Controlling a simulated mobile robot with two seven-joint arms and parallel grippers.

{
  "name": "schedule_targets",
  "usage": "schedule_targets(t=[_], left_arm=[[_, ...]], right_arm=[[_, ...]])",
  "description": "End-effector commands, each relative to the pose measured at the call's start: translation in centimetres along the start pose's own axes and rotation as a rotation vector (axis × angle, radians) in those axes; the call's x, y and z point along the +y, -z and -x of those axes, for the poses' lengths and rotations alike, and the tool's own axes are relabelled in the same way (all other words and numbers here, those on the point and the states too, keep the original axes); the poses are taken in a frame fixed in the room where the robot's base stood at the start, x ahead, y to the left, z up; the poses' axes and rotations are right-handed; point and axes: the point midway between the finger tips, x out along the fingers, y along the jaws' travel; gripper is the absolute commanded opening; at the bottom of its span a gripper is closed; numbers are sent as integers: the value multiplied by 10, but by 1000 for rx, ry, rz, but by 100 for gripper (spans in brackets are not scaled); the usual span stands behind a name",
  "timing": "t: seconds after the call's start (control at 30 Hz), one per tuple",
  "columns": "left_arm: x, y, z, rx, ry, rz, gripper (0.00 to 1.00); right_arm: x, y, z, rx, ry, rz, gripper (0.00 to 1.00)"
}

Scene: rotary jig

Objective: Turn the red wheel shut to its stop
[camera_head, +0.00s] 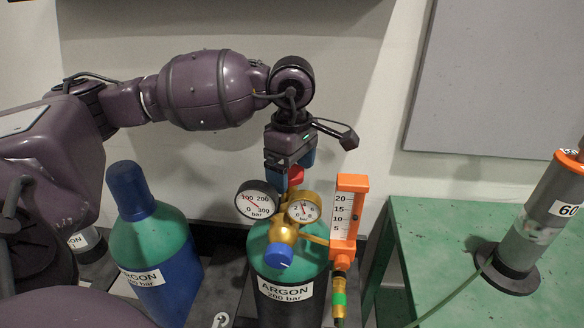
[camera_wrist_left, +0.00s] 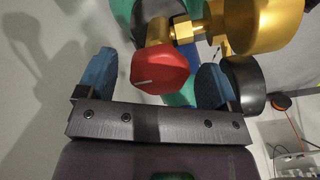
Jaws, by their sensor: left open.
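The red wheel (camera_head: 295,175) sits on top of the argon cylinder's (camera_head: 288,262) brass valve, mostly hidden by my gripper in the head view. In the left wrist view the red wheel (camera_wrist_left: 160,68) is a faceted knob with a white line on its face. My left gripper (camera_head: 290,165) points down over the wheel. Its two blue fingers (camera_wrist_left: 153,80) stand open, one on either side of the wheel, with a visible gap on each side. The right gripper is not in view.
Two gauges, one black (camera_head: 256,199) and one brass (camera_head: 303,208), and an orange flowmeter (camera_head: 346,215) crowd the valve. A blue-capped cylinder (camera_head: 150,240) stands left. A green table (camera_head: 450,240) carries a grey device (camera_head: 540,220) on the right.

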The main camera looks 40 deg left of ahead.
Motion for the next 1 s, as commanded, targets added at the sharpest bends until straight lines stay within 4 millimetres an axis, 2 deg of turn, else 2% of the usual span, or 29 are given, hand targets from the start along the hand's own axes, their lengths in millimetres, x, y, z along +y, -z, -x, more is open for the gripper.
schedule_targets(t=[0.17,0.4,0.6,1.0], left_arm=[[0,0,12,-1,-4,1,86],[0,0,50,-1,-5,0,86],[0,0,70,0,-3,0,86],[0,0,75,0,-1,0,86]], right_arm=[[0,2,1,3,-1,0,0],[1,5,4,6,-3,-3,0],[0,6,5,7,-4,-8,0],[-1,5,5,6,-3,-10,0]])
